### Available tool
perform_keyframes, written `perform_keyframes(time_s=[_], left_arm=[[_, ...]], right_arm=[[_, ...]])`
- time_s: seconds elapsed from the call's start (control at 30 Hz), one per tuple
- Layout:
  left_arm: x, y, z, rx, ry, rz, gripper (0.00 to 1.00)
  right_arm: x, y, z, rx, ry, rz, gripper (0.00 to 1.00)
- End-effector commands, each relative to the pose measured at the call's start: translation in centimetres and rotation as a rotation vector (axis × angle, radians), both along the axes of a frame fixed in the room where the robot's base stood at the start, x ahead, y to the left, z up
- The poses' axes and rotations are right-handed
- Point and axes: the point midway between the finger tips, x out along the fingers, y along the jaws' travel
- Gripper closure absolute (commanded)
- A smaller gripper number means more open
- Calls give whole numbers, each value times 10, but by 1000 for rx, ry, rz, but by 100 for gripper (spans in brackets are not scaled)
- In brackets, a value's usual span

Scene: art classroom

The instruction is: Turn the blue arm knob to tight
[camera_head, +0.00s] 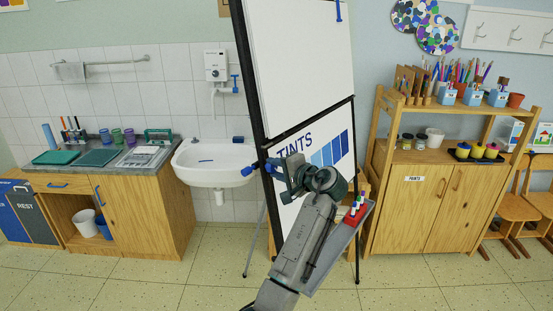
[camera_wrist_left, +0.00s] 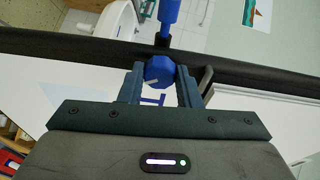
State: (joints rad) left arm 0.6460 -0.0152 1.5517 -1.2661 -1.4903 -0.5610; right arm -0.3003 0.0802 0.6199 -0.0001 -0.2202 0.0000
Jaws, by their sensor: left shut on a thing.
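The blue arm knob (camera_wrist_left: 160,70) sits between the two fingertips of my left gripper (camera_wrist_left: 161,84) in the left wrist view, and the fingers are shut on it. A blue bar-shaped part (camera_wrist_left: 169,12) shows beyond the black frame bar. In the head view my left gripper (camera_head: 273,167) is at the left edge of the easel, and a blue end (camera_head: 247,171) sticks out to its left. The fingers partly hide the knob there. I cannot read any tight marking. My right gripper is in neither view.
The easel's white board (camera_head: 297,65) stands above and behind the gripper. A tray with a red marker holder (camera_head: 351,217) is at the right of my arm. A white sink (camera_head: 205,165) is to the left, and a wooden paint cabinet (camera_head: 410,210) to the right.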

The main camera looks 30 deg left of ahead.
Motion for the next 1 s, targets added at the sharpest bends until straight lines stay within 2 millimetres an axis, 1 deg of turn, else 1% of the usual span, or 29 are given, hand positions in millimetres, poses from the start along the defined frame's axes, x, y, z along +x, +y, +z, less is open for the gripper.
perform_keyframes(time_s=[0.03,0.1,0.3,0.63,1.0], left_arm=[[0,0,7,3,42,-9,92],[0,0,7,7,107,-21,92],[1,0,5,17,272,-54,92],[1,1,3,29,465,-91,92],[1,1,3,34,538,-105,92]], right_arm=[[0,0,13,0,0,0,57],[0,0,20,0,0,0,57],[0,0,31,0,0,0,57],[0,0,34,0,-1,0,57],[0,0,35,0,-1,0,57]])
